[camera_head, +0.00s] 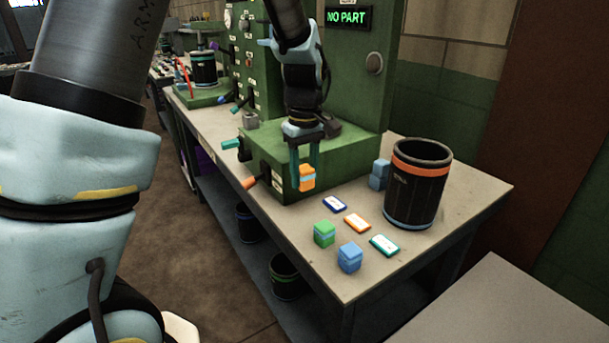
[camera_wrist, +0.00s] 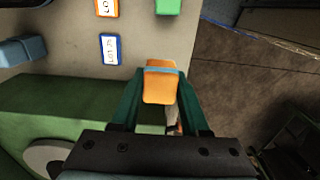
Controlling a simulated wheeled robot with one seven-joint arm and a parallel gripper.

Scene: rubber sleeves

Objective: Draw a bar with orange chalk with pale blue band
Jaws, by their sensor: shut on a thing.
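My gripper (camera_head: 304,168) is shut on the orange chalk (camera_head: 307,180), a block with a pale blue band. The chalk also shows between the teal fingers in the wrist view (camera_wrist: 160,86), with its orange end pointing away from the palm. In the head view it hangs in front of the green machine base (camera_head: 290,150), above the table top. I cannot tell whether it touches anything. A green block with a blue band (camera_head: 324,234) and a blue block (camera_head: 349,257) stand on the table at the front.
Three small cards lie on the table: blue-edged (camera_head: 334,204), orange-edged (camera_head: 357,222) and teal-edged (camera_head: 384,245). A "NO PART" sign (camera_head: 347,17) is lit.

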